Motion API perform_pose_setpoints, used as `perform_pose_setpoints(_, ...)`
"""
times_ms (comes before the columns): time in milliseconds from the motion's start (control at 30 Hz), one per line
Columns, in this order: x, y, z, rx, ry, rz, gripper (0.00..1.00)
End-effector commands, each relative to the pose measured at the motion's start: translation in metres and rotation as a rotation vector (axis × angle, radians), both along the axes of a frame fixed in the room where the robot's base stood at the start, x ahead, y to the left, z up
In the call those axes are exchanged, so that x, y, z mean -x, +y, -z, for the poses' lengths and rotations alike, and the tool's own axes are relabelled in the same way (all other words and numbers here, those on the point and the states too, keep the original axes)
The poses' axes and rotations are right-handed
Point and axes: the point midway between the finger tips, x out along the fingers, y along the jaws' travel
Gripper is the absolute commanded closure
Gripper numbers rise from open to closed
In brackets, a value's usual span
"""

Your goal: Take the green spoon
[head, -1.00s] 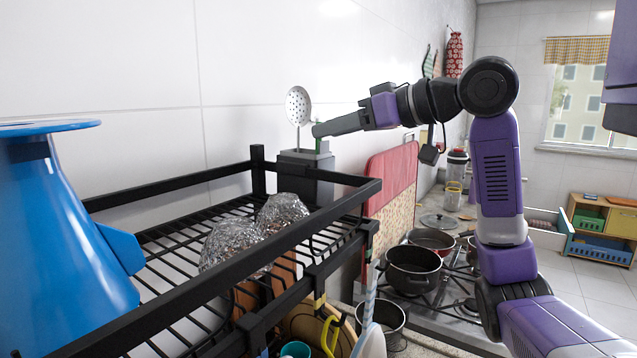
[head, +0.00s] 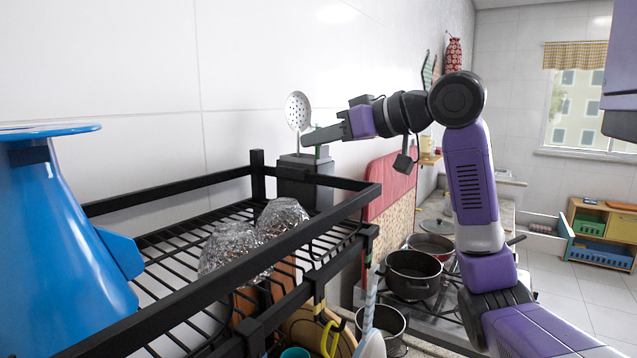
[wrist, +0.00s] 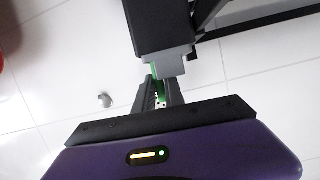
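The green spoon (head: 318,152) stands upright in a dark grey holder (head: 305,185) at the far end of the rack. Only a short green strip of it shows in the head view, just under my fingers. My gripper (head: 306,137) is level above the holder, its fingers reaching past the spoon. In the wrist view, green (wrist: 161,89) shows between the two dark fingers of my gripper (wrist: 158,90), beside the holder's grey rim (wrist: 167,68). The fingers are close together around it, but whether they press on it is not clear.
A grey slotted utensil (head: 298,110) stands in the holder just left of my fingertips, close to the wall. A blue object (head: 65,240) fills the near left. Pots (head: 412,275) stand on the stove below.

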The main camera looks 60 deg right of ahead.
Motion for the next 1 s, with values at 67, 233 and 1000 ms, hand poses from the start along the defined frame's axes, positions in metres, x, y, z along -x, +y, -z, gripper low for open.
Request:
perform_pose_setpoints(67,0.0,0.0,0.0,0.0,0.0,0.0,1.0)
perform_pose_setpoints(233,0.0,0.0,-0.009,0.001,0.0,0.0,1.0)
perform_pose_setpoints(1000,0.0,0.0,-0.058,0.0,0.0,0.0,1.0)
